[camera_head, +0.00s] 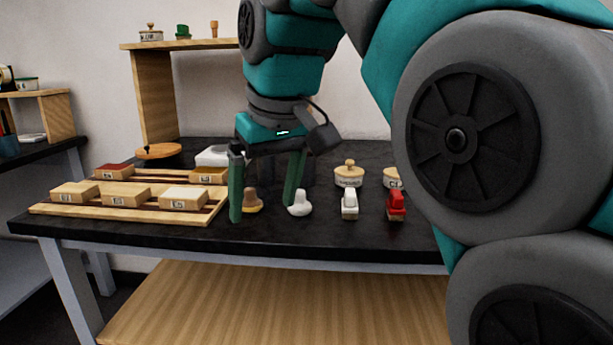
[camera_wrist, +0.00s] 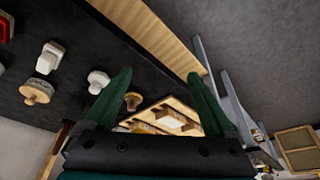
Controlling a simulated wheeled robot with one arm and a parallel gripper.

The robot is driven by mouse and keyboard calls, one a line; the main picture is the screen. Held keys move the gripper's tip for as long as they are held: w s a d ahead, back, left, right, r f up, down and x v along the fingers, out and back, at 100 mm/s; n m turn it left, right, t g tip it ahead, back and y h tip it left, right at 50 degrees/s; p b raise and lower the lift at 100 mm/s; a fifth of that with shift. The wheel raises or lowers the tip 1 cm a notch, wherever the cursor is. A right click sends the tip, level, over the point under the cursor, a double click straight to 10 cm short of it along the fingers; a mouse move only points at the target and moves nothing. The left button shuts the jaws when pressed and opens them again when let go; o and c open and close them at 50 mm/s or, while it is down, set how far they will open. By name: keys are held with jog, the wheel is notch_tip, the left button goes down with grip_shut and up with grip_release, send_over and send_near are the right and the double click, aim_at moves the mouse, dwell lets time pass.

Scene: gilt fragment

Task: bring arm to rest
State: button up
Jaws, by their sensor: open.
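My gripper (camera_head: 266,190) hangs from my teal and grey arm over the front part of the dark table (camera_head: 330,237). Its two green fingers point down and stand wide apart, with nothing between them. In the head view a tan-topped stamp (camera_head: 252,202) and a white stamp (camera_head: 299,204) stand by the fingers. In the wrist view the open gripper (camera_wrist: 158,95) shows its fingers at both sides, with the white stamp (camera_wrist: 98,82) left of the left finger. I cannot tell from the head view whether a finger touches a stamp.
A wooden rack (camera_head: 140,212) with several labelled blocks lies at left. A white stamp (camera_head: 350,205), a red stamp (camera_head: 396,206) and a lidded jar (camera_head: 349,174) stand right of my gripper. A wooden shelf (camera_head: 155,95) rises behind. My arm hides the table's right side.

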jog(key=s+d+f+m+g, duration=0.1)
jog(key=s+d+f+m, duration=0.1)
jog(key=s+d+f, duration=0.5)
jog(key=s+d+f+m+g+h, duration=0.1)
jog(key=s+d+f, duration=0.5)
jog(key=f, duration=0.8)
jog(key=s+d+f+m+g+h, duration=0.1)
jog(key=s+d+f+m+g, duration=0.1)
jog(key=s+d+f+m, duration=0.2)
jog(key=s+d+f, duration=0.3)
jog(key=s+f, duration=0.1)
jog(key=f, duration=0.3)
jog(key=shift+s+d+g, duration=0.25)
jog(key=shift+d+g, duration=0.05)
jog(key=shift+g, duration=0.1)
